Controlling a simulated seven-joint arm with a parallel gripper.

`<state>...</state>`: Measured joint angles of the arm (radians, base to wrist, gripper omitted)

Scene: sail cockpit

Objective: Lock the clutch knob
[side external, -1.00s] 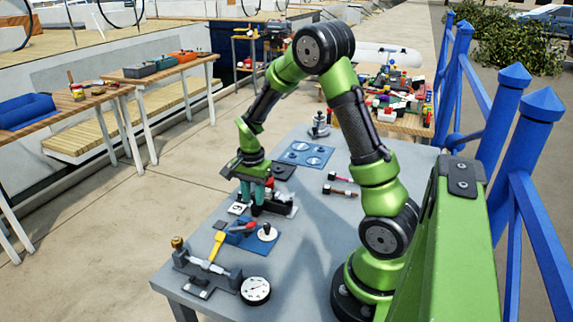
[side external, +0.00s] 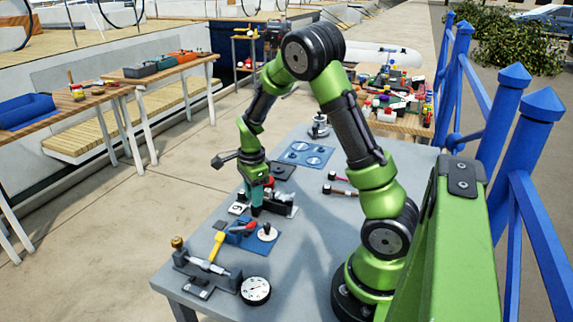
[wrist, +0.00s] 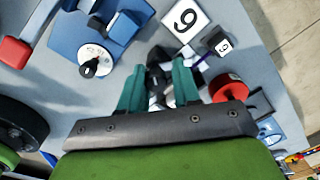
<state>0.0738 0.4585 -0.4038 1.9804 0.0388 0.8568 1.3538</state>
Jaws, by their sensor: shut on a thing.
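My gripper (side external: 258,208) points down over a dark fixture (side external: 281,207) at the middle of the grey table. In the wrist view its two teal fingers (wrist: 168,68) are shut on a black knob (wrist: 157,78), which I take for the clutch knob. The fingers hide part of the knob. A red round part (wrist: 228,90) with a dark centre sits to the right of the fingers; it also shows beside the gripper in the side view (side external: 269,182). How far the knob is turned cannot be told.
A blue plate with a white dial (side external: 267,232) and a red-handled part stands in front. A gauge (side external: 255,290) and a yellow-handled fixture (side external: 215,248) are near the front edge. Two small tools lie behind right.

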